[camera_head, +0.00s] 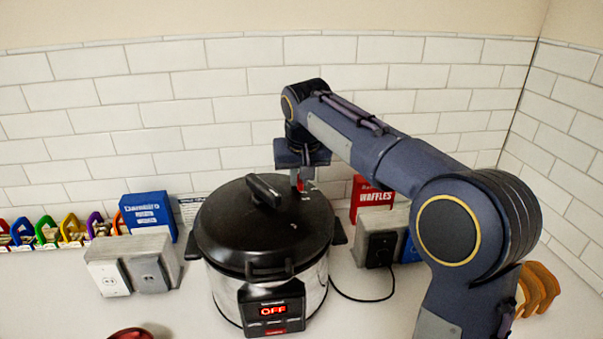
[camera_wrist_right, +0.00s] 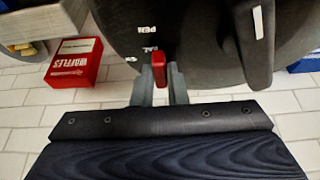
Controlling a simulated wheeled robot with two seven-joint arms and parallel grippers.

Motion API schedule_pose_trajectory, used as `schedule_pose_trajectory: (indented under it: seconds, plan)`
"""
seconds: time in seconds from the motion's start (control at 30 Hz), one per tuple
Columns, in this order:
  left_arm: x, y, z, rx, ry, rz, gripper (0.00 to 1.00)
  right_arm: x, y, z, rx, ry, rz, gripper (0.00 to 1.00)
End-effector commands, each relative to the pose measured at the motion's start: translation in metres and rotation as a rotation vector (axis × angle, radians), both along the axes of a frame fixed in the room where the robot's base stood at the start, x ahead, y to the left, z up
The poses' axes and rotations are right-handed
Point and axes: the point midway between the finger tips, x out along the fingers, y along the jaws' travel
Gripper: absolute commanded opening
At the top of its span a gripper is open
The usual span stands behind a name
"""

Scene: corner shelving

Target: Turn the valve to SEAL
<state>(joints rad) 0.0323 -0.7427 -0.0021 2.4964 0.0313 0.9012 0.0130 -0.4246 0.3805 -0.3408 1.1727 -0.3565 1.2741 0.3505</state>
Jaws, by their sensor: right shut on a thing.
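The pressure cooker (camera_head: 225,235) stands on the counter with its black lid on and a display reading OFF. Its red valve (camera_wrist_right: 160,68) sits near the lid's rim, at the back in the head view. My right gripper (camera_head: 298,181) reaches down to it from above. In the wrist view the gripper's two grey fingers (camera_wrist_right: 161,86) are shut on the red valve, one on each side. White lettering (camera_wrist_right: 148,38) on the lid beside the valve is partly hidden, ending in "PEN" and "AL". I cannot tell exactly which mark the valve points at. My left gripper is not in view.
The black lid handle (camera_head: 264,190) rises beside the valve. A red waffles box (camera_head: 370,195) and an outlet box (camera_head: 380,245) with a cord stand right of the cooker. A blue box (camera_head: 148,212) and grey switch boxes (camera_head: 130,266) stand left. Tiled wall (camera_head: 200,110) is behind.

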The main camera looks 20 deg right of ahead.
Motion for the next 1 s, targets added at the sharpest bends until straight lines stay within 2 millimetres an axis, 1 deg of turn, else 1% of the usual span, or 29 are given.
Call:
schedule_pose_trajectory:
  seconds: [0.53, 0.57, 0.7, 1.0]
  plan:
    - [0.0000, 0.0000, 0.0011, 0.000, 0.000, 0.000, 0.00, 0.0007, 0.0004, 0.0010, 0.000, -0.004, -0.027, 0.00]
    - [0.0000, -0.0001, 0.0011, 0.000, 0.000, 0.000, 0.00, 0.0007, 0.0005, 0.0011, 0.000, -0.004, -0.027, 0.15]
    - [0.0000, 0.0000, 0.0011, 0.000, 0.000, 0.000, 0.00, 0.0006, 0.0005, 0.0008, 0.000, -0.003, -0.027, 0.33]
    - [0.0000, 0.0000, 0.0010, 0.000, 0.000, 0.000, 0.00, 0.0000, 0.0007, 0.0015, 0.000, -0.002, -0.025, 0.35]
